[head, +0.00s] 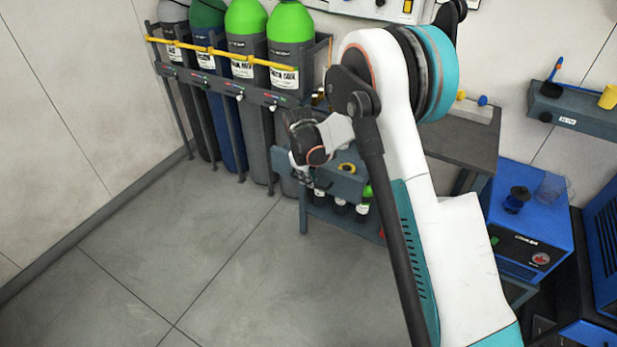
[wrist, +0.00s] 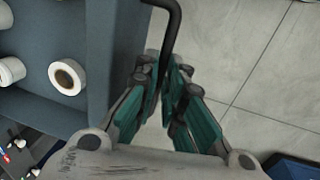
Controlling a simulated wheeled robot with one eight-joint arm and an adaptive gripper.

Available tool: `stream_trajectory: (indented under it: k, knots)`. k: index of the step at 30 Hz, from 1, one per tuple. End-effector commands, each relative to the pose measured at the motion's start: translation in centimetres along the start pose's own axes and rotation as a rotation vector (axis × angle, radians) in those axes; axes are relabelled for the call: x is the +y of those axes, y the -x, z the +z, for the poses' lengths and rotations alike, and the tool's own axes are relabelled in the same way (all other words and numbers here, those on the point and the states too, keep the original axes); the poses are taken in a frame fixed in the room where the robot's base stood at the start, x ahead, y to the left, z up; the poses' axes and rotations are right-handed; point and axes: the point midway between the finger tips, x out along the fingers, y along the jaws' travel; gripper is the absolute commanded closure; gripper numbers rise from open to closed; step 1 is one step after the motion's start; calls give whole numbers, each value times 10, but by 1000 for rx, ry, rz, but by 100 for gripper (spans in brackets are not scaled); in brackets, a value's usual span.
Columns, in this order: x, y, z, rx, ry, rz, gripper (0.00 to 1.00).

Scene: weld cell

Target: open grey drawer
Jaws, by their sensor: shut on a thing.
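The grey drawer (head: 345,188) stands pulled out below the workbench in the head view, its inside partly visible behind my arm. In the wrist view the blue-grey drawer (wrist: 112,50) fills the left side, with white rolls (wrist: 67,77) inside. Its black bar handle (wrist: 173,22) runs down from the top edge to between my fingers. My gripper (wrist: 168,75) is shut on this handle, with teal finger pads on both sides. In the head view my gripper (head: 301,176) is at the drawer's front left and the grip itself is too small to make out.
Several gas cylinders (head: 250,60) stand in a rack with a yellow rail (head: 222,52) close behind the drawer. Dark bottles (head: 340,206) stand on a shelf below it. A blue machine (head: 530,225) is at right. The floor (head: 190,250) at front left is clear.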

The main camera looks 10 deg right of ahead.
Motion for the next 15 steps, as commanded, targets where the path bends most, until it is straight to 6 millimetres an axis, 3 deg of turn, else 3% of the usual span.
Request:
stream_trajectory:
  k: [1,3,15]
  knots:
    - [0,0,-1,1,0,0,84]
    - [0,0,0,1,0,0,70]
    - [0,4,0,0,0,0,70]
